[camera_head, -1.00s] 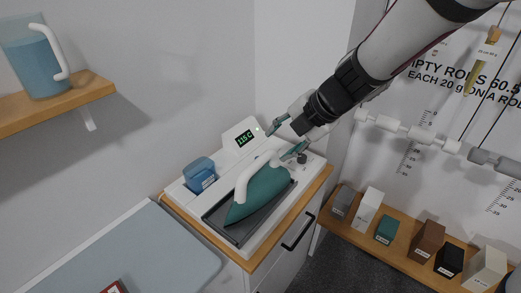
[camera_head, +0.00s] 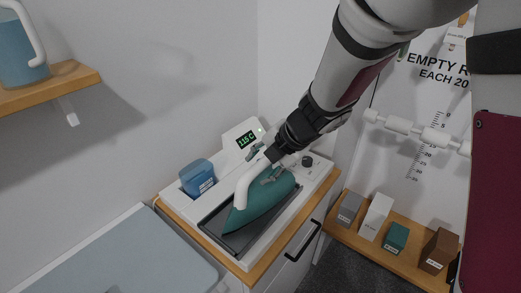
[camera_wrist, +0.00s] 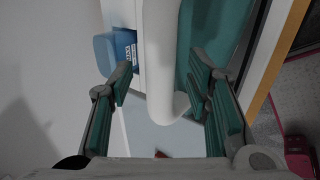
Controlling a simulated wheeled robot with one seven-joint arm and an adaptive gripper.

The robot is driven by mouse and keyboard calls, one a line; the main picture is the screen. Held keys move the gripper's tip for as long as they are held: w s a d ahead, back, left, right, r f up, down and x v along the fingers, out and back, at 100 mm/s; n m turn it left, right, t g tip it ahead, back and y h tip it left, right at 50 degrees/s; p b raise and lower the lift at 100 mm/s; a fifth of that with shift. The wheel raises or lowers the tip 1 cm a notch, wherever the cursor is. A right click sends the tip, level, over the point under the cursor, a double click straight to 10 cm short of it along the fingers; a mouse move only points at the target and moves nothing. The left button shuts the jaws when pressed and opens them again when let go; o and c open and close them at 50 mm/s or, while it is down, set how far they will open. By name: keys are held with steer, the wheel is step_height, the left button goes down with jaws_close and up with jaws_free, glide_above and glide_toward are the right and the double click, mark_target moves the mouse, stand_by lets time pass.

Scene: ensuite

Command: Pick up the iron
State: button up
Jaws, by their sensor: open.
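The iron has a teal body (camera_head: 262,203) and a white handle (camera_head: 242,190). It rests on a dark plate (camera_head: 222,238) set in a white station on a small cabinet. My gripper (camera_head: 263,165) is at the handle, hiding its upper part in the head view. In the wrist view my gripper (camera_wrist: 162,88) is open, with one finger on each side of the white handle (camera_wrist: 162,50). Gaps show between the handle and both fingers. The teal body (camera_wrist: 225,25) lies on the right there.
A blue container (camera_head: 197,177) sits left of the iron, and a lit display (camera_head: 246,139) stands behind. A pale blue board (camera_head: 140,262) lies at lower left. A wall shelf with a jug (camera_head: 20,62) is upper left; several small boxes (camera_head: 376,215) line a low shelf at right.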

steer(key=shift+x, duration=1)
jaws_close()
steer(key=shift+r, duration=0.1)
steer(key=shift+r, duration=0.1)
